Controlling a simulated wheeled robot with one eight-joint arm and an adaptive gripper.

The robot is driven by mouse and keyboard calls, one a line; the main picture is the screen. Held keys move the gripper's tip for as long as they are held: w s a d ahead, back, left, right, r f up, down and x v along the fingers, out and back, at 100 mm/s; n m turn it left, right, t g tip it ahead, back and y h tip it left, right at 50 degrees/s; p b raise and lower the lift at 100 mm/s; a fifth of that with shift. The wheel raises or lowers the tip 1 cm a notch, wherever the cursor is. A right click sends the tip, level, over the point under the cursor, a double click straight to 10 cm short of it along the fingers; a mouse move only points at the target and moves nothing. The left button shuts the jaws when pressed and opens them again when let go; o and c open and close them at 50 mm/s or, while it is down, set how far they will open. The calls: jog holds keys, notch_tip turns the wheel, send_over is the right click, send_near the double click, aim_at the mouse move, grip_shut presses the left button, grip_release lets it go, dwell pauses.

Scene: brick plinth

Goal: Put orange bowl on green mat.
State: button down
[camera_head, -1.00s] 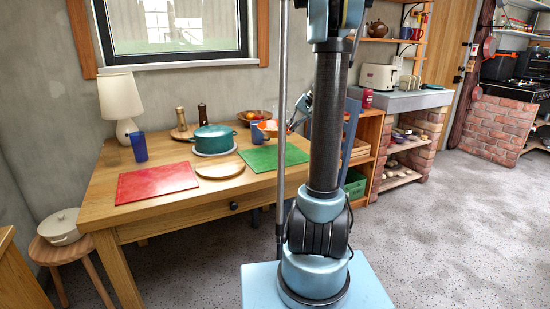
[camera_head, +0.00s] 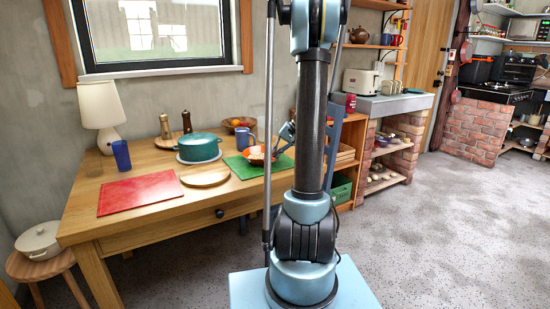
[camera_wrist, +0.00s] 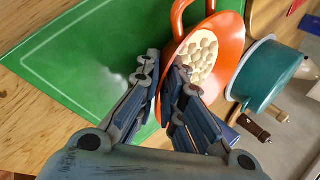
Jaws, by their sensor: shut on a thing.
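The orange bowl (camera_head: 257,159) shows over the green mat (camera_head: 240,170) in the head view. In the wrist view the bowl (camera_wrist: 236,60) has a looped handle and a pale, patterned inside, and it overlaps the edge of the green mat (camera_wrist: 90,65). My gripper (camera_wrist: 164,78) is shut on the near rim of the bowl. Whether the bowl touches the mat or hangs a little above it I cannot tell. In the head view my arm column stands in front of the table's right end, and the fingers are too small there to make out.
A blue mug (camera_head: 243,141) stands behind the bowl. A teal pot (camera_head: 199,146), a round wooden board (camera_head: 205,178) and a red mat (camera_head: 139,192) lie to the left. A blue cup (camera_head: 121,155) and a lamp (camera_head: 101,112) stand further left. A fruit bowl (camera_head: 238,122) is at the back.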

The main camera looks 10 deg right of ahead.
jog(key=shift+f, duration=0.25)
jog(key=c, duration=1.7)
grip_release()
jog(key=shift+d+r, duration=0.1)
jog(key=shift+r, duration=0.05)
jog(key=v, duration=1.1)
jog(key=s+a+n+h, duration=0.1)
jog(key=s+a, duration=0.2)
jog(key=s, duration=0.3)
jog(key=s+a+f+h, duration=0.1)
jog(key=s+a, duration=0.3)
jog(key=s, duration=0.3)
jog(key=s+a+n+h, duration=0.1)
jog(key=s+a, duration=0.2)
jog(key=s, duration=0.3)
jog(key=shift+s+f+n+h, duration=0.3)
jog(key=shift+s+f+h, duration=0.3)
jog(key=shift+s+f, duration=1.65)
jog(key=shift+s+f+n+h, duration=0.45)
jog(key=shift+s+f, duration=1)
jog(key=shift+s, duration=1.6)
jog(key=shift+s+f+n+h, duration=0.15)
jog(key=shift+s+f+h, duration=0.6)
jog(key=shift+s+f, duration=1.5)
